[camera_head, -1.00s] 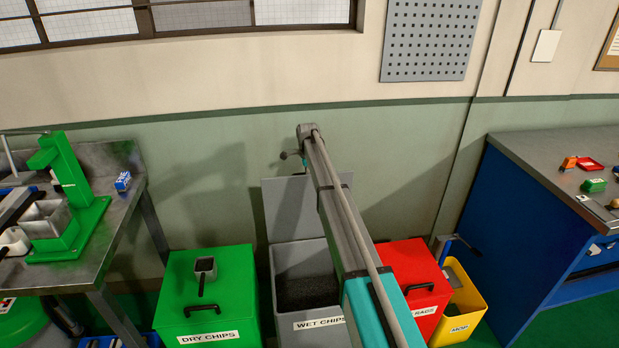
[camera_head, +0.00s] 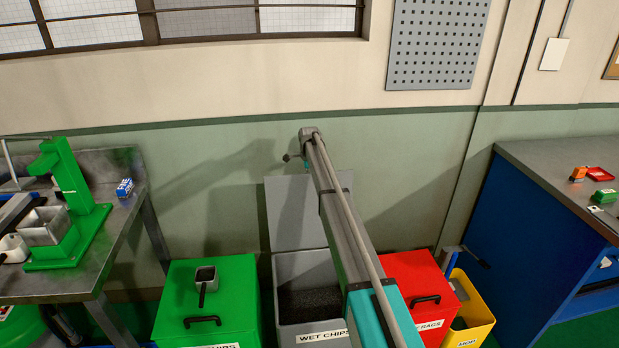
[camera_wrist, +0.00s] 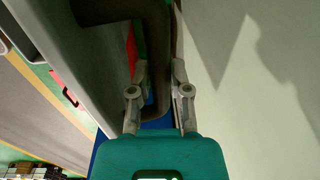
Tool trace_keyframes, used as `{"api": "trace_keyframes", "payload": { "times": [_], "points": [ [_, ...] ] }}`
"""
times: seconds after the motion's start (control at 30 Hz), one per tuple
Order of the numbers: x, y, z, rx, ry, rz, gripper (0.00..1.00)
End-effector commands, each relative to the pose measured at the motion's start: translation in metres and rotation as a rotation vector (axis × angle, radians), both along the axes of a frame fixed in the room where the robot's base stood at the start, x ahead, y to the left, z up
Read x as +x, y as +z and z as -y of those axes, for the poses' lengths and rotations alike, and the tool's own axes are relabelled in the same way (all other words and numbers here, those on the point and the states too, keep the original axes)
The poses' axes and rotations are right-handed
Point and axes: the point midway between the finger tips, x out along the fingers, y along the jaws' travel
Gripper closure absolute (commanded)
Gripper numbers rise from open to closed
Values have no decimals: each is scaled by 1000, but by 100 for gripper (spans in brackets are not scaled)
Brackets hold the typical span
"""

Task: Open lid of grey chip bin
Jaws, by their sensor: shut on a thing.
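The grey chip bin (camera_head: 310,335), labelled WET CHIPS, stands on the floor with dark chips inside. Its grey lid (camera_head: 292,215) is open and stands up at the back of the bin, near the wall. My arm crosses in front of the bin and lid and hides their right parts. My gripper (camera_wrist: 159,65) has its fingers on either side of the dark curved lid handle (camera_wrist: 155,22), shut on it. The lid's grey face (camera_wrist: 95,60) fills the left of the wrist view. In the head view the fingers are hidden.
A green DRY CHIPS bin (camera_head: 185,325) with a scoop (camera_head: 205,276) on its closed lid stands left. A red rags bin (camera_head: 408,275) and a yellow mop bucket (camera_head: 480,310) stand right. Benches flank both sides; the wall (camera_head: 230,190) is close behind.

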Motion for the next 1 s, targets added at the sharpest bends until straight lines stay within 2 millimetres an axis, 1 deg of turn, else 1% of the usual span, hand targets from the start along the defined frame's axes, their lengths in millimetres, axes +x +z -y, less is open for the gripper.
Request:
{"api": "trace_keyframes", "payload": {
  "times": [0.03,0.07,0.1,0.23,0.73,0.87,1.0],
  "points": [
    [2,0,-2,3,1,4,100],
    [2,0,-2,3,1,4,72],
    [2,0,-2,3,1,4,65],
    [1,0,-1,2,0,3,41],
    [-3,1,1,1,-1,1,41],
    [-10,3,3,0,-2,1,41],
    [-23,7,4,0,-2,0,41]
  ]
}}
